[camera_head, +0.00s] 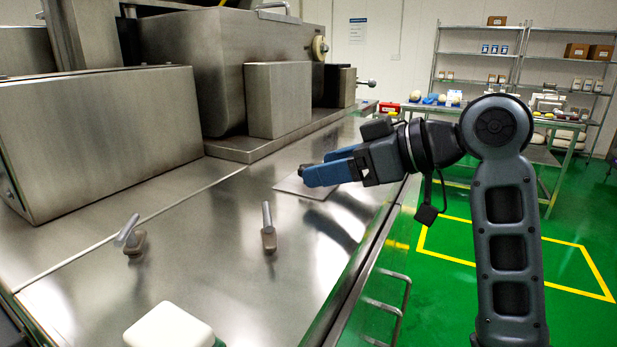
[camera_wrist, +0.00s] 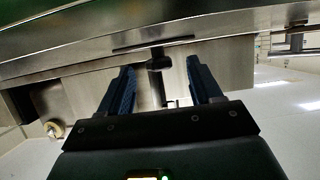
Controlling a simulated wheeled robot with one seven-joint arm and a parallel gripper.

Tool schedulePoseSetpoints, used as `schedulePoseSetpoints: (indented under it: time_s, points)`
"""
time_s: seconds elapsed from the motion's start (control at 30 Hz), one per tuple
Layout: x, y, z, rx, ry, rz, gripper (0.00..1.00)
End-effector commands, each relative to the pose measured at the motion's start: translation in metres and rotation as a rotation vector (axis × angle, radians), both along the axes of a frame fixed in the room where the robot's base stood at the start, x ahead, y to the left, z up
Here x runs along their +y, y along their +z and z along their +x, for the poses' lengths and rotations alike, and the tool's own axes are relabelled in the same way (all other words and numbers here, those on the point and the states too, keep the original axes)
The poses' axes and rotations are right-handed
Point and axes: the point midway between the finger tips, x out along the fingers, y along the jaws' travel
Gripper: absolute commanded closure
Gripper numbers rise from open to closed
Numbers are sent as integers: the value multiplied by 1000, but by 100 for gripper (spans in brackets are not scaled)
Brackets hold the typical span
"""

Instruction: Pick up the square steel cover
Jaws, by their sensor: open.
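The square steel cover (camera_head: 292,187) is a thin flat plate lying on the steel worktop, partly hidden under my gripper in the head view. My gripper (camera_head: 305,172) has blue fingers and hovers low over the cover, pointing left. In the wrist view the picture is upside down, and my gripper (camera_wrist: 160,66) is open, with one finger on each side. A thin dark edge, seemingly of the cover (camera_wrist: 130,49), lies past the fingertips. A dark knob with a stem shows in the gap and seems to stand on the cover. I see no contact with the fingers.
Two lever handles stand on the worktop, one near the middle (camera_head: 268,238) and one further left (camera_head: 134,243). A white rounded block (camera_head: 168,328) is at the near edge. Steel machine housings (camera_head: 278,100) rise behind. The worktop between the levers and the cover is clear.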

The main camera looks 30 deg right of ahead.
Motion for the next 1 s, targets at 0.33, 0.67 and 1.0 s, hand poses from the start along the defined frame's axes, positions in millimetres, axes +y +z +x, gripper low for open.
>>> schedulePoseSetpoints:
  time_s: [0.33,0.67,1.0]
  points:
    - [14,-10,22,-2,-1,-1,36]
    - [14,-10,21,-2,-1,-1,54]
    - [14,-10,21,-2,-1,-1,86]
